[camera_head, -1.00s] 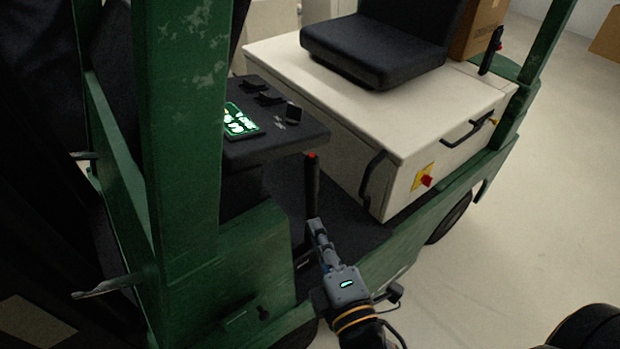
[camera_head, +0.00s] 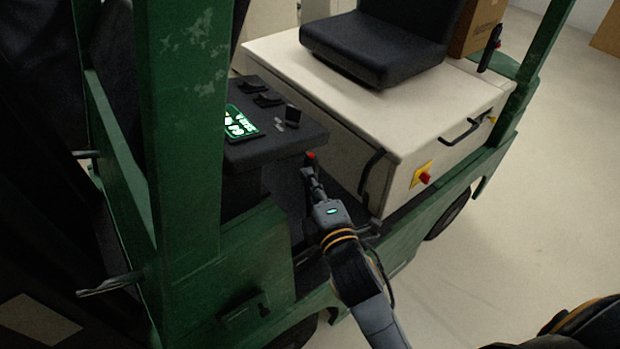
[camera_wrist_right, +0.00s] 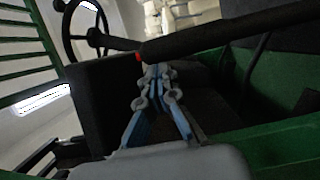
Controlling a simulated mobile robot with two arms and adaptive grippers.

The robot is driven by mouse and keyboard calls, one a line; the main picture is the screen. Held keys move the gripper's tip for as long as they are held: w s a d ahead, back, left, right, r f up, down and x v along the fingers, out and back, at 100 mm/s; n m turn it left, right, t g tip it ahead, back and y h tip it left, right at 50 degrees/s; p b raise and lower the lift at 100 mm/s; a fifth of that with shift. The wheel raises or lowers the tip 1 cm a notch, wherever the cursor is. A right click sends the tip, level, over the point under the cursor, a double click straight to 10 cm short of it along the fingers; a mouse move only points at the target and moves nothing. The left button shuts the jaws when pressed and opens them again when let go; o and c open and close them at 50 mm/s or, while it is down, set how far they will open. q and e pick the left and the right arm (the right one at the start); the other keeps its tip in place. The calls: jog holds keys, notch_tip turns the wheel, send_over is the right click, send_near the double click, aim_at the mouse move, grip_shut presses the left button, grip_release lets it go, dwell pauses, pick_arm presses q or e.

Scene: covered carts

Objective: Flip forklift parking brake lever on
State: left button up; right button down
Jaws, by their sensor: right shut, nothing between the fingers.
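The lever (camera_head: 311,158) is a black bar with a red tip, rising at the edge of the forklift's dark console. In the head view my right gripper (camera_head: 308,174) hides most of its shaft. In the right wrist view the lever (camera_wrist_right: 215,36) crosses the top as a thick dark bar, its red end near the middle. My right gripper (camera_wrist_right: 157,72) is shut and empty, fingertips close beside the lever near its red end. I cannot tell whether they touch. My left gripper is not in view.
The console (camera_head: 275,145) with a lit green display (camera_head: 240,122) is just left of the lever. A white seat box (camera_head: 410,120) with a black handle and red knob (camera_head: 425,177) stands right. A green post (camera_head: 185,130) rises at left. Open floor lies at right.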

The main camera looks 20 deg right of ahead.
dwell(0.3)
jog(key=w+d+f+m+g+p, duration=0.1)
jog(key=w+d+m+p, duration=0.1)
jog(key=d, duration=0.6)
jog(key=w+d+f+m+p, duration=0.2)
jog(key=w+d+m+p, duration=0.1)
jog(key=d, duration=0.6)
jog(key=shift+w+g+y+p, duration=0.3)
jog(key=shift+w+g+p, duration=0.15)
jog(key=shift+p, duration=0.2)
